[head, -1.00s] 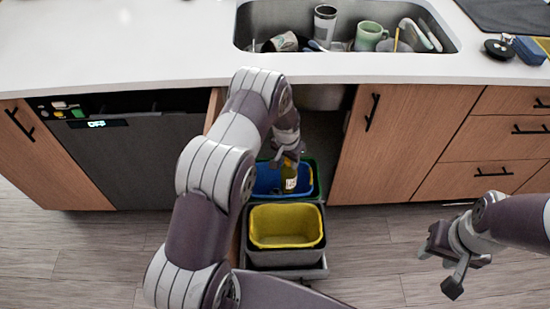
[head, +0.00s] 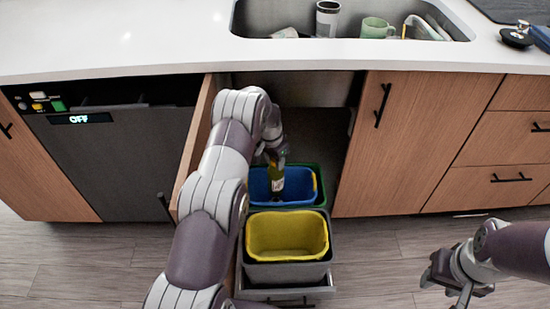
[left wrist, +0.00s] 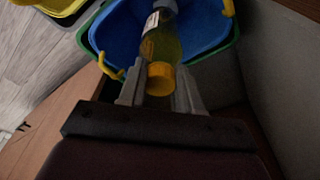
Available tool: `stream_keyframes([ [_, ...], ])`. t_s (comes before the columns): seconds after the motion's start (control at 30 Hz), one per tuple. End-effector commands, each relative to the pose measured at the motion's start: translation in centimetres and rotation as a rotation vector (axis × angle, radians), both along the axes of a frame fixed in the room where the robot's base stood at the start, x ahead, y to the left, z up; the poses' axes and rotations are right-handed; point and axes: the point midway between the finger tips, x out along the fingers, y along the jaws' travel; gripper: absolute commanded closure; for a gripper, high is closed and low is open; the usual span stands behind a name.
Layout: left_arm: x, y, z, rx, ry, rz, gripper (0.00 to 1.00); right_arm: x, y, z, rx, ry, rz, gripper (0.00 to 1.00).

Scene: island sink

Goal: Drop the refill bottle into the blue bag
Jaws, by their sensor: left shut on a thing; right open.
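The refill bottle (head: 276,182) has yellowish contents and a pale label. It hangs over the blue bag (head: 260,185) in the rear bin. My left gripper (head: 272,157) is shut on the bottle. In the left wrist view the bottle (left wrist: 163,45) sits between the fingers of the left gripper (left wrist: 160,92), its yellow end toward the camera and the blue bag (left wrist: 115,40) behind it. I cannot tell whether the bottle's far end touches the bag. My right gripper (head: 455,280) is open and empty at the lower right, over the floor.
A yellow bag (head: 287,236) lines the front bin of the pull-out unit. The sink (head: 350,22) above holds several dishes. An open cabinet door (head: 196,145) stands left of the bins. A dishwasher (head: 125,160) is further left. Floor at right is clear.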

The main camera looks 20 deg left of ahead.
Motion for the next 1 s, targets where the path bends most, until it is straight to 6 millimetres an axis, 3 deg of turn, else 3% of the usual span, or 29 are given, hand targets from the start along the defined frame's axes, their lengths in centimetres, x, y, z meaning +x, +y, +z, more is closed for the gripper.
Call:
stream_keyframes([
  [0.17, 0.0, 0.0, 0.2, 0.001, -0.001, 0.000, 1.00, 0.0, 0.0, 0.1, 0.000, 0.000, 0.000, 0.57],
  [0.2, 0.0, 0.0, 0.2, 0.000, -0.002, 0.000, 0.54, 0.0, 0.0, 0.1, 0.000, 0.000, 0.000, 0.57],
  [0.27, 0.0, 0.0, 0.2, 0.001, -0.001, 0.000, 0.37, 0.0, 0.0, 0.1, 0.000, 0.000, 0.000, 0.57],
  [0.6, 0.0, 0.0, 0.9, 0.000, -0.002, 0.000, 0.37, 0.0, 0.0, 0.4, 0.000, 0.000, 0.000, 0.57],
  [1.0, -1.4, 0.5, 10.6, 0.001, -0.003, 0.001, 0.37, 0.0, 0.0, 2.7, 0.000, 0.000, 0.000, 0.57],
])
